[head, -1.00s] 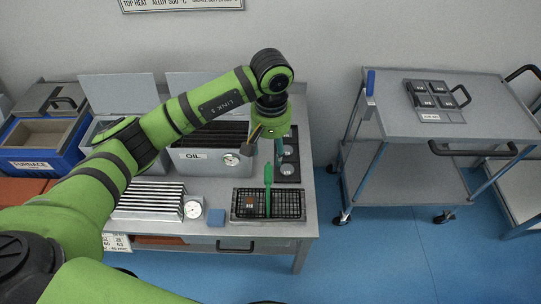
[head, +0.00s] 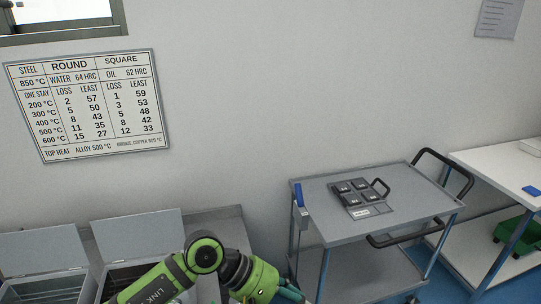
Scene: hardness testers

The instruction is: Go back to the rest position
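My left arm comes in low at the bottom of the head view, in front of the lidded bins. My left gripper (head: 288,293) is at the bottom edge, pointing right, left of the grey trolley (head: 325,222). One greenish fingertip shows, partly cut off by the picture edge. I cannot tell whether it is open or shut, and I see nothing in it. My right gripper is not in view.
Two open lidded bins (head: 140,239) stand at the lower left. The trolley carries a dark block set (head: 357,191) with a handle, and a blue-handled item (head: 298,194) at its left edge. A white table (head: 500,170) is at right. A steel chart (head: 88,104) hangs on the wall.

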